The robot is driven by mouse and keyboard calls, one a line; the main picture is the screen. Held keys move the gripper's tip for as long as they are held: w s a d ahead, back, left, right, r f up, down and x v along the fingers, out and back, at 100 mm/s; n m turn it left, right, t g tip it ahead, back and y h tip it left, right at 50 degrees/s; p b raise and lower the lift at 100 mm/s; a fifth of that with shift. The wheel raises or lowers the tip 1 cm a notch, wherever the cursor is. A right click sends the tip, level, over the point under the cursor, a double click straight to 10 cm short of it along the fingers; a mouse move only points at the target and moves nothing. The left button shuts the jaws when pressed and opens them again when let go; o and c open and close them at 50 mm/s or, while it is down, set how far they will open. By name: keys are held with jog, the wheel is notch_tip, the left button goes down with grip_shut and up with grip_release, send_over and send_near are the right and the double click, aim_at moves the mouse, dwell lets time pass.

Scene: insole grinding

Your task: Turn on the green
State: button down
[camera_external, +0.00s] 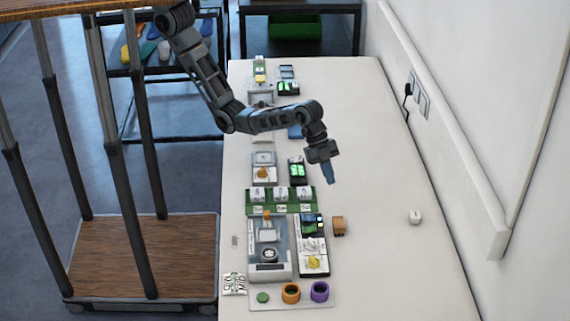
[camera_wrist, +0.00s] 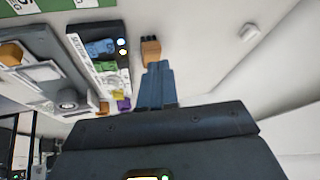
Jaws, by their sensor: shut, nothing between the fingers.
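My gripper (camera_external: 330,182) is shut and empty, pointing down above the right side of the table, behind a control box (camera_external: 325,262). In the wrist view my closed blue-grey fingers (camera_wrist: 157,70) overlap the near side of a small brown block (camera_wrist: 150,47); I cannot tell whether they touch it. The control box also shows in the wrist view (camera_wrist: 76,45), left of the fingers. It carries a blue switch (camera_wrist: 100,47), a green switch (camera_wrist: 107,67) and a yellow one (camera_wrist: 118,95), with small white lights beside the blue one. The fingers are apart from the green switch.
A grinding machine (camera_external: 283,265) stands left of the control box. A tray holds a green disc (camera_external: 262,297), an orange ring (camera_external: 291,292) and a purple ring (camera_external: 320,291). A small white block (camera_external: 415,216) lies right. The table's right side (camera_external: 390,150) is mostly clear beside the wall.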

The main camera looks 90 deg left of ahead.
aim_at(314, 227)
jog(key=s+d+r+m+g+y, duration=0.1)
jog(key=s+d+r+m+g, duration=0.1)
jog(key=s+d+r, duration=0.4)
jog(key=shift+s+d+m+g, duration=0.3)
jog(key=shift+s+d+m, duration=0.15)
jog(key=shift+d, duration=0.45)
jog(key=x, duration=0.4)
jog(key=p+x, duration=0.1)
jog(key=x, duration=0.3)
jog(key=a+x, duration=0.1)
jog(key=x, duration=0.4)
jog(key=shift+w+a+f+p, duration=0.1)
jog(key=shift+w+f+p, duration=0.05)
jog(key=shift+f+p, duration=0.15)
jog(key=shift+f, duration=0.25)
jog(key=shift+w+f, duration=0.1)
